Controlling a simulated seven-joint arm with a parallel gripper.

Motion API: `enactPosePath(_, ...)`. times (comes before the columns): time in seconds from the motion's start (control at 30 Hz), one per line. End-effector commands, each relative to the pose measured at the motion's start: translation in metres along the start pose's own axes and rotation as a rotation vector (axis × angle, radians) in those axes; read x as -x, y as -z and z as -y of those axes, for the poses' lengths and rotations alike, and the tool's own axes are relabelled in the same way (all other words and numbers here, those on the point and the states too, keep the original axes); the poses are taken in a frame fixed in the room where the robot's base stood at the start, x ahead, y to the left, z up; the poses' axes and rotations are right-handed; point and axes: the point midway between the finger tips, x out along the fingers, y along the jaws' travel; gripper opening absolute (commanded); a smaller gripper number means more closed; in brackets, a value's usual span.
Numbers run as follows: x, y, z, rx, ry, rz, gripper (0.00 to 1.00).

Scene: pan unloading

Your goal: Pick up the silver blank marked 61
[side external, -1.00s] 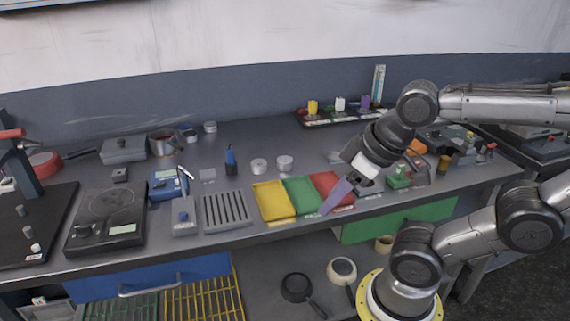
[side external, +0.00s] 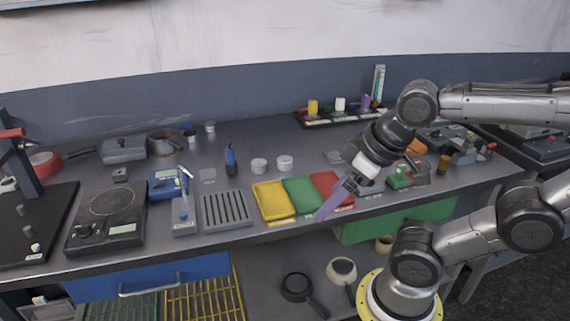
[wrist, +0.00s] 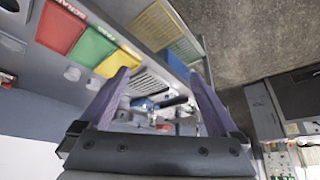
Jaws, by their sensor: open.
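No marking 61 is legible in either view, so I cannot tell which piece is that blank. Two small pale round pieces, a left one (side external: 259,166) and a right one (side external: 285,162), stand on the bench behind the coloured trays. Another small round metallic piece (side external: 210,127) is farther back. My gripper (side external: 328,206) points down and left over the bench's front edge by the red tray (side external: 325,178). In the wrist view its two purple fingers (wrist: 158,74) are apart with nothing seen held between them.
A green tray (side external: 303,190) and yellow tray (side external: 272,188) lie left of the red one, then a slotted grey rack (side external: 226,211), a blue device (side external: 165,183) and a scale-like black unit (side external: 108,216). A dark rack (side external: 320,123) stands behind.

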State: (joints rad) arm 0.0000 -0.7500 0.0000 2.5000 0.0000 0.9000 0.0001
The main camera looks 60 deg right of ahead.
Motion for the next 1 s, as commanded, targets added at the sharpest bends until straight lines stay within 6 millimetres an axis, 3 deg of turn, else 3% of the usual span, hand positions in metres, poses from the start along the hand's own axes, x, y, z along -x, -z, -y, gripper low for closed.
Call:
enactPosePath(0.2,0.001,0.000,-0.001,-0.115,-0.007,0.004,0.97)
enactPosePath(0.27,0.008,0.008,-0.004,-0.188,-0.017,-0.014,0.97)
enactPosePath(0.37,0.020,0.033,-0.012,-0.335,-0.047,-0.043,0.97)
enactPosePath(0.57,0.028,0.104,-0.044,-0.686,-0.160,-0.055,0.97)
enactPosePath(0.67,0.019,0.144,-0.069,-0.865,-0.236,-0.059,0.97)
enactPosePath(0.8,-0.007,0.191,-0.111,-1.084,-0.352,-0.062,0.97)
enactPosePath(1.0,-0.066,0.229,-0.178,-1.293,-0.512,-0.046,0.97)
